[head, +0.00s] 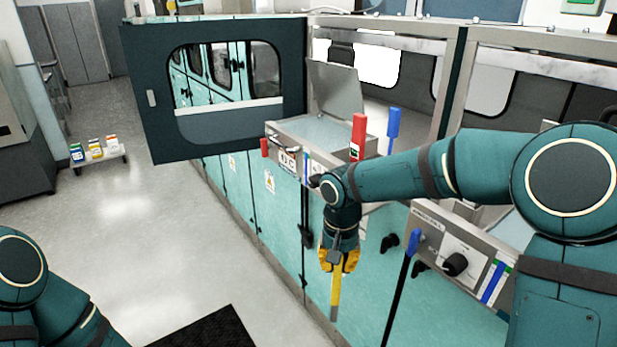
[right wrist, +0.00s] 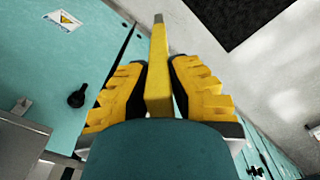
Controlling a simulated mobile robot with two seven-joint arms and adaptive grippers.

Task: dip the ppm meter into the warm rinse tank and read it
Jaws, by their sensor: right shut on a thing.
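The ppm meter (head: 335,295) is a slim yellow stick with a grey tip. My right gripper (head: 338,262) is shut on it and holds it tip down in front of the teal cabinet fronts, outside any tank. In the right wrist view the meter (right wrist: 158,75) runs between the two yellow fingers (right wrist: 159,92). An open tank (head: 318,131) with liquid and a raised lid (head: 336,88) stands behind and above the gripper. I cannot read which tank is the warm rinse. My left arm shows at the lower left, its gripper outside the view.
A dark windowed door (head: 140,120) stands open left of the tank. Red (head: 358,135) and blue (head: 392,130) handles rise beside the tank. A control panel with a black knob (head: 455,264) is at the right. A low rack with bottles (head: 97,158) stands far left. The floor (head: 150,235) is mostly clear.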

